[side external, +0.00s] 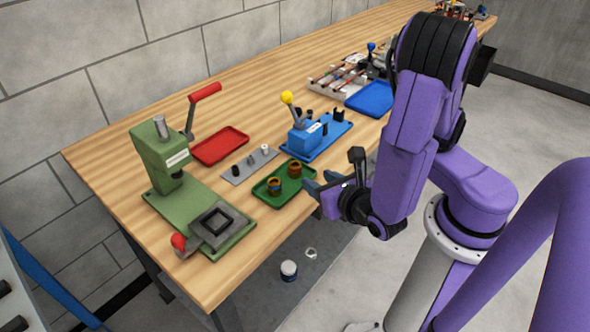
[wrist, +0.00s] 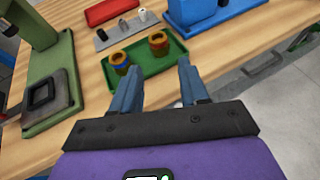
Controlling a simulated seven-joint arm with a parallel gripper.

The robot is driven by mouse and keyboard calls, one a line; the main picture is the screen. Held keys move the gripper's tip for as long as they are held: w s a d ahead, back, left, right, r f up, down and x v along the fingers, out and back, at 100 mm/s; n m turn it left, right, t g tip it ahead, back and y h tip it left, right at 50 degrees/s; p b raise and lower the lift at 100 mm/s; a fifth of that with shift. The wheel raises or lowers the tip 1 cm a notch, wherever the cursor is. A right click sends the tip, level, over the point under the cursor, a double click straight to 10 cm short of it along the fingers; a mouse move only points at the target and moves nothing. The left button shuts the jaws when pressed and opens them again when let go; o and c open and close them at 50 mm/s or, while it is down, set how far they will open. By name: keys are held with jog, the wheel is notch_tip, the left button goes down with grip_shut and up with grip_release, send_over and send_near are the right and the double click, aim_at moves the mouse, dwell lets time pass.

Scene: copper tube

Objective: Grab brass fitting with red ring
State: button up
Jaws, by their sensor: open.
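The brass fitting with the red ring (wrist: 158,43) stands upright on the green tray, on the right in the wrist view; it also shows in the side external view (side external: 295,169). A second brass fitting with a blue band (wrist: 120,63) stands on the same tray to its left, also in the side external view (side external: 274,185). The green tray (wrist: 150,67) lies on the bench. My gripper (wrist: 157,76) is open and empty, its fingers pointing toward the tray. In the side external view my gripper (side external: 312,182) is at the tray's right edge, apart from both fittings.
A green press (side external: 172,160) stands left of the tray. A blue toggle fixture (side external: 315,135) with a yellow knob stands behind it. A grey plate with small pegs (side external: 250,165) and a red tray (side external: 220,146) lie beyond. The bench's front edge is close to my gripper.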

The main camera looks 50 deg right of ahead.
aim_at(298, 168)
jog(key=shift+x, duration=5.25)
jog(key=shift+a, duration=0.1)
grip_shut()
jog(key=shift+r, duration=0.2)
